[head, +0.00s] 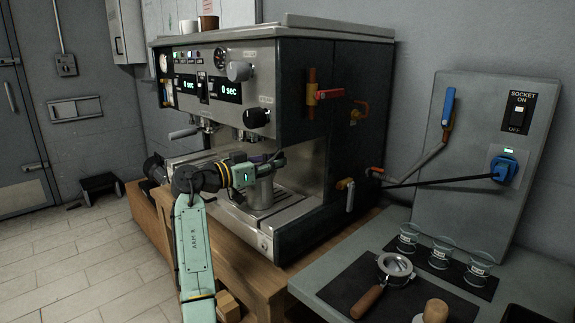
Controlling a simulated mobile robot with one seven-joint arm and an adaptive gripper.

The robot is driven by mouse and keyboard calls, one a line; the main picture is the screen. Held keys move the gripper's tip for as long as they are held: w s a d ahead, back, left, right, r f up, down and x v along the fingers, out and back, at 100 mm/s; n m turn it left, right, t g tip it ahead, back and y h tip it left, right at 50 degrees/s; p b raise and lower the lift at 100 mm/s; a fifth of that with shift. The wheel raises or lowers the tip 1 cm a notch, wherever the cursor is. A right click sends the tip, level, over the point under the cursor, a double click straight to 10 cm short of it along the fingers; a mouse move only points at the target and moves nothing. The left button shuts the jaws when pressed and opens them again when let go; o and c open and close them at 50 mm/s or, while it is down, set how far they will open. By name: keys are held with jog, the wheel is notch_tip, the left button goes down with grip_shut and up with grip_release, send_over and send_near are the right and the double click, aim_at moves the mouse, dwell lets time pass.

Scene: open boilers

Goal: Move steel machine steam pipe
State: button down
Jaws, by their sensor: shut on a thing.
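The steel espresso machine (290,130) stands on a wooden counter in the head view, its front facing left. My gripper (274,161) is in front of the machine's right half, below the black knob (257,117). It is shut on what appears to be the steam pipe, just above a steel jug (263,192) on the drip tray. The pipe is thin and mostly hidden by my gripper, so its exact angle cannot be told. My green arm reaches up from the bottom and bends right at the wrist.
A grey side counter at right holds a portafilter (394,267) on a black mat and several small glasses (440,253). A wall panel (480,150) carries a blue plug with a cable to the machine. The tiled floor at left is mostly clear, with a small black stool (100,184).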

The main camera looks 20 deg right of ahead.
jog(key=shift+s+d+f+m+g, duration=0.1)
jog(key=shift+d+f+m+g, duration=0.05)
jog(key=shift+m+g, duration=0.2)
jog(key=c, duration=1.7)
grip_release()
jog(key=a, duration=0.4)
jog(key=s+a, duration=0.1)
jog(key=a, duration=0.3)
jog(key=s+a, duration=0.1)
jog(key=a, duration=0.3)
jog(key=shift+s, duration=0.1)
jog(key=shift+c, duration=0.3)
